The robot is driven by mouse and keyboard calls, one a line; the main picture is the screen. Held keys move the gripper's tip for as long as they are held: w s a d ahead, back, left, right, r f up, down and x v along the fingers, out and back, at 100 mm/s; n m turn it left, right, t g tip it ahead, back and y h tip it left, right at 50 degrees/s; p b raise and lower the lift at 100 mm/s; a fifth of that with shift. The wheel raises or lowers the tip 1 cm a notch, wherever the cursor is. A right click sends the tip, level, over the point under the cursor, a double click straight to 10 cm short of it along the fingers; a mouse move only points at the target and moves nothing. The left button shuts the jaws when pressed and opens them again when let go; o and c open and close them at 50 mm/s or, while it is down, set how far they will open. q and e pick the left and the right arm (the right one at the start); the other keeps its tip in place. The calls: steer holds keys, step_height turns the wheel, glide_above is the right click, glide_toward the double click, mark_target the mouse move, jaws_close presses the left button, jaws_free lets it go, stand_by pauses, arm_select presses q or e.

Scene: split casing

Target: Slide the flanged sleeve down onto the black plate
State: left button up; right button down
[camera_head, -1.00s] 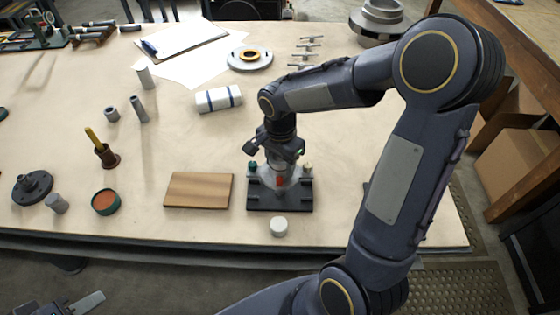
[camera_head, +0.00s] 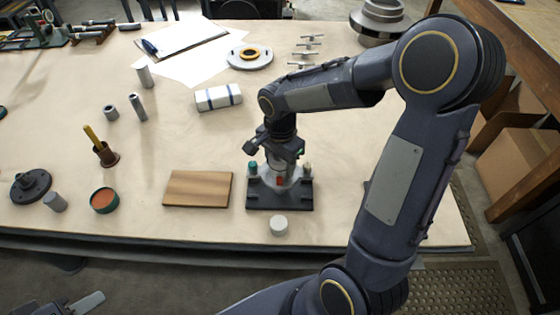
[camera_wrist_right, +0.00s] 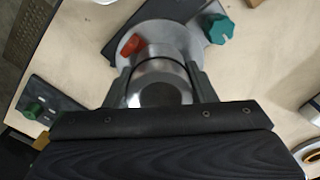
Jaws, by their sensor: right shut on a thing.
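The black plate (camera_head: 280,202) lies near the front edge of the table, with a teal knob (camera_head: 253,168) and a pale post (camera_head: 307,169) at its back corners. The flanged sleeve (camera_head: 270,181) is upright over the plate, with a red mark on its flange. My right gripper (camera_head: 274,160) points down, shut on the sleeve. In the right wrist view, its fingers (camera_wrist_right: 158,88) flank the metal sleeve (camera_wrist_right: 158,75), and the wide grey flange shows beyond. I cannot tell whether the flange touches the plate. A grey tip at bottom left (camera_head: 87,303) may be my left gripper; its state is unclear.
A wooden board (camera_head: 198,189) lies left of the plate. A dark plate with a green knob (camera_wrist_right: 36,109) shows in the wrist view.

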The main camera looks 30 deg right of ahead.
steer(key=shift+f+b, duration=2.85)
steer(key=shift+f, duration=0.25)
stand_by(1.1)
steer(key=c, duration=0.7)
jaws_free()
steer(key=shift+o, duration=0.9)
steer(key=shift+r+p, duration=1.9)
steer(key=shift+r, duration=0.6)
